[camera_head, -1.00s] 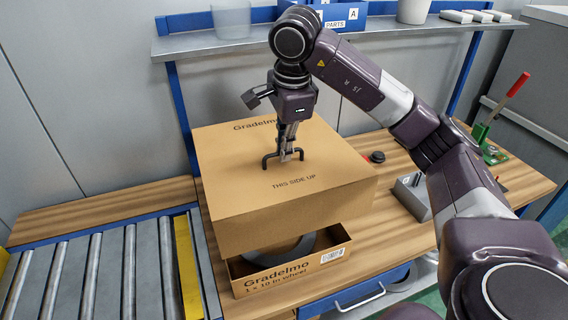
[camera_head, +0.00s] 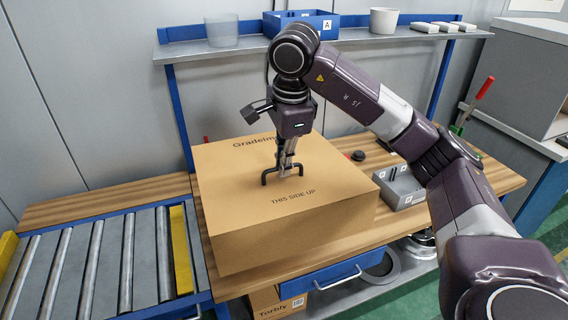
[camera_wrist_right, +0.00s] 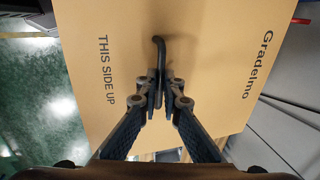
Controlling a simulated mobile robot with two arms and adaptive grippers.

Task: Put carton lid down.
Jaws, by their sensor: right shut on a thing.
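The cardboard carton lid (camera_head: 240,202), printed "THIS SIDE UP", is level over the wooden workbench. No part of the open carton beneath it shows, so I cannot tell exactly how the lid rests. My right gripper (camera_head: 283,172) points down at the middle of the lid and is shut on its black handle. The handle (camera_wrist_right: 158,50) also shows between the fingers in the right wrist view. My left gripper is not in view.
A roller conveyor (camera_head: 95,255) with yellow bars adjoins the bench on the left. A grey divided bin (camera_head: 402,188) and a small black knob (camera_head: 358,155) stand right of the lid. A shelf (camera_head: 300,45) with a blue bin (camera_head: 300,22) runs behind.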

